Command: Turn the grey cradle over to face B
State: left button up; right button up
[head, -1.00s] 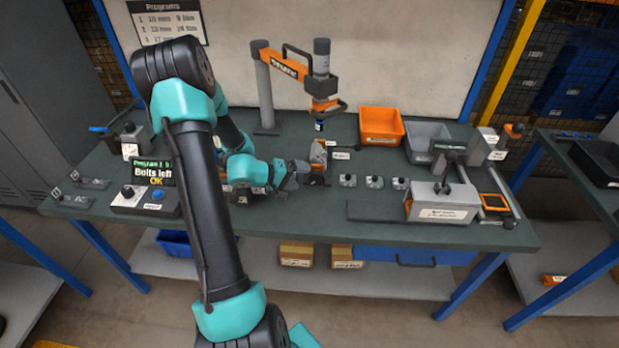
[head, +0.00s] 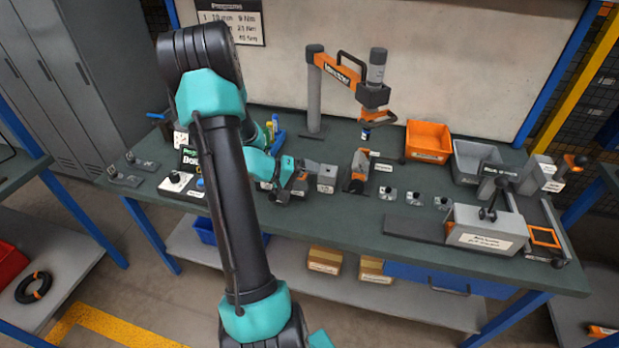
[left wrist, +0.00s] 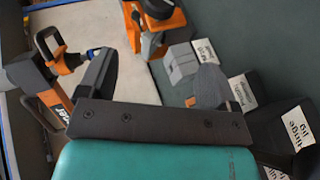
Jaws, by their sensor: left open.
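A small grey block (head: 327,179), which looks like the grey cradle, stands on the green bench left of an orange-and-grey tool rest (head: 358,170). In the left wrist view a grey block (left wrist: 181,62) shows beyond my right-hand finger, near the orange tool rest (left wrist: 154,25). I cannot read a face letter on it. My left gripper (head: 298,188) is just left of the block. In the left wrist view the gripper (left wrist: 152,80) has its fingers wide apart with nothing between them. My right gripper is not in view.
An orange bin (head: 428,141) and a grey bin (head: 474,160) stand at the back right. A grey fixture with a lever (head: 485,226) is at the front right. A tool arm on a post (head: 345,72) overhangs the bench. Labelled blocks (left wrist: 242,91) lie near my fingers.

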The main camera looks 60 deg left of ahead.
pick_arm(q)
jog(key=shift+w+d, duration=0.1)
jog(key=m+g+y, duration=0.2)
jog(key=g+y, duration=0.3)
jog(key=y, duration=0.5)
send_near(356, 187)
jog(key=v, duration=0.6)
jog(key=shift+f, duration=0.1)
jog(key=shift+f, duration=0.1)
jog(key=x, duration=1.7)
jog(key=shift+w, duration=0.2)
